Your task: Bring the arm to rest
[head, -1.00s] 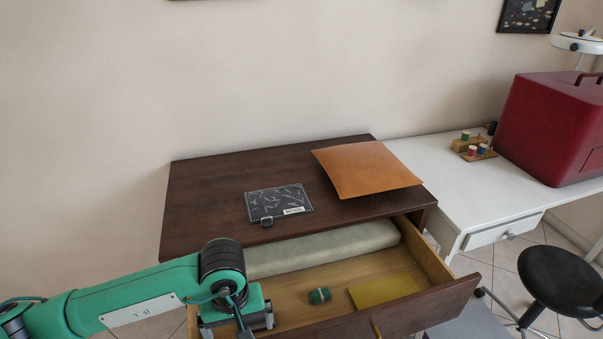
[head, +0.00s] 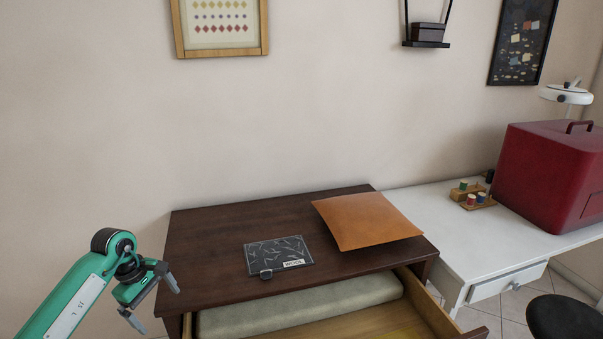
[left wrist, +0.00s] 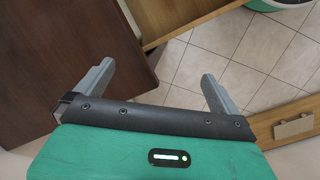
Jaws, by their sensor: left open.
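My left gripper (head: 150,298) is open and empty, off the left edge of the dark wooden chest (head: 210,230). In the left wrist view the two fingers of my left gripper (left wrist: 158,92) stand wide apart with tiled floor (left wrist: 225,62) between and beyond them. The dark chest top (left wrist: 55,60) lies to the left of the fingers there. My right gripper is in neither view.
The chest's drawer (head: 430,305) stands open with a rolled pale cloth (head: 300,306) inside. A black patterned pouch (head: 278,255) and an orange-brown sheet (head: 365,220) lie on top. A white desk (head: 425,205) with a red case (head: 550,175) stands at right.

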